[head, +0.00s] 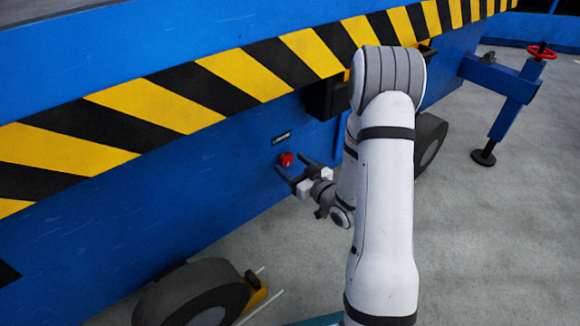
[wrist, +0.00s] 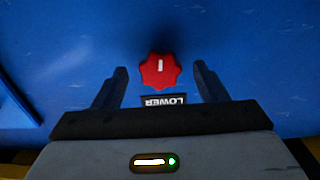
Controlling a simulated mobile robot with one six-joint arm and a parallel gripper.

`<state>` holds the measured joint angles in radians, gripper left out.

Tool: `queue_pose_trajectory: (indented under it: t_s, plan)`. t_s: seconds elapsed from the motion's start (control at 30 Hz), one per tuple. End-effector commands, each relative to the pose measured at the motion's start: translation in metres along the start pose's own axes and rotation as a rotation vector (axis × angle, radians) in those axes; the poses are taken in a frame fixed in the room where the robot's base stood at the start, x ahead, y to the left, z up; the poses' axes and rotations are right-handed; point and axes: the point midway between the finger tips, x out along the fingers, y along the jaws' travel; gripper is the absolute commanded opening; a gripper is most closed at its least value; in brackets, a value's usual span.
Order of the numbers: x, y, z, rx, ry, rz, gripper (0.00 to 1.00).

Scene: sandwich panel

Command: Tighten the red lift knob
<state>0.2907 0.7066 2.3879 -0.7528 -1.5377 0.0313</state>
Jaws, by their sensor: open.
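The red knob (head: 286,159) sits on the blue side panel of the machine, below a small dark label plate (head: 281,137). In the wrist view the red knob (wrist: 160,70) is star-shaped with a white mark, and a label reading "LOWER" (wrist: 164,100) shows upside down beside it. My gripper (head: 291,172) is open in front of the panel. In the wrist view its two dark fingers (wrist: 160,78) stand on either side of the knob, with gaps on both sides. I cannot tell whether the fingertips reach the panel.
A yellow and black striped band (head: 240,72) runs above the knob. A black box (head: 322,101) juts from the panel to the upper right. Wheels (head: 192,294) stand below, and an outrigger leg with a red handwheel (head: 541,51) is at the far right. Grey floor lies in front.

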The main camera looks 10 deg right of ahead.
Motion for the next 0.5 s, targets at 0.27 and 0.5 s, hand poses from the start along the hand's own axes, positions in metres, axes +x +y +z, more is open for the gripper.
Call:
queue_pose_trajectory:
  t_s: [0.27,0.5]
  plan:
    - [0.0145,-0.0004,-0.0001,0.000,0.000,0.000,0.66]
    - [0.0143,-0.0007,-0.0001,0.001,-0.001,0.000,0.59]
